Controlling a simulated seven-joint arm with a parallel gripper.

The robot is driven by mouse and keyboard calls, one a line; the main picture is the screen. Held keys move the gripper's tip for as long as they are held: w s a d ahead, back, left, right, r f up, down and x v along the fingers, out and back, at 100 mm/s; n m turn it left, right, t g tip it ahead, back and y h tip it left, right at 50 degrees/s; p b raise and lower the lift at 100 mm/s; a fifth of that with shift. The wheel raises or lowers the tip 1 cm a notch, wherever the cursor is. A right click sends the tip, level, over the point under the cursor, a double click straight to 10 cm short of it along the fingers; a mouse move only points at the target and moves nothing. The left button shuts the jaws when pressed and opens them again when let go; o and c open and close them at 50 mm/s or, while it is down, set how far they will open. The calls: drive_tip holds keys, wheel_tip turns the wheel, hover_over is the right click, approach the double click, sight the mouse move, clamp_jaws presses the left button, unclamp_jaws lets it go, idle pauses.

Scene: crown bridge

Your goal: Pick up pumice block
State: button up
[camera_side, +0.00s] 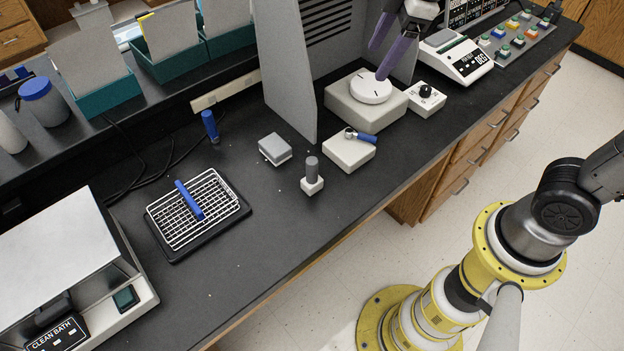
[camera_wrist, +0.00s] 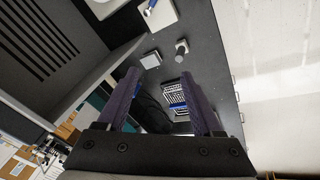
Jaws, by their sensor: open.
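My gripper (camera_side: 377,63) has purple fingers and is at the upper right of the side view, above a white round plate (camera_side: 371,90) on a pale box. It is well apart from the block. In the wrist view my gripper (camera_wrist: 160,73) is open, with nothing between its fingers.
The grey panel (camera_side: 288,70) stands between my gripper and the block. Right of the block are a grey cylinder on a white base (camera_side: 312,176) and a white box (camera_side: 345,155) with a blue-handled tool. A wire rack (camera_side: 217,207) with a blue handle lies left, near the clean bath (camera_side: 70,270).

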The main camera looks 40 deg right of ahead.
drive_tip(key=w+a+f+n+g, duration=0.2)
drive_tip(key=w+a+f+n, duration=0.1)
drive_tip(key=w+a+f, duration=0.5)
drive_tip(key=g, duration=0.2)
hover_over(312, 171)
drive_tip(key=shift+n+h, duration=0.4)
drive_tip(key=f, duration=0.7)
drive_tip(key=shift+w+d+f, duration=0.15)
drive_tip(key=shift+d+f, duration=0.05)
wheel_tip(312, 171, down, 8)
drive_tip(key=shift+w+d+f, duration=0.15)
drive_tip(key=shift+w+f, duration=0.05)
drive_tip(key=shift+f, duration=1.15)
drive_tip(key=shift+w+d+f, duration=0.1)
drive_tip(key=shift+w+f, duration=0.05)
drive_tip(key=shift+f, duration=1.15)
clamp_jaws()
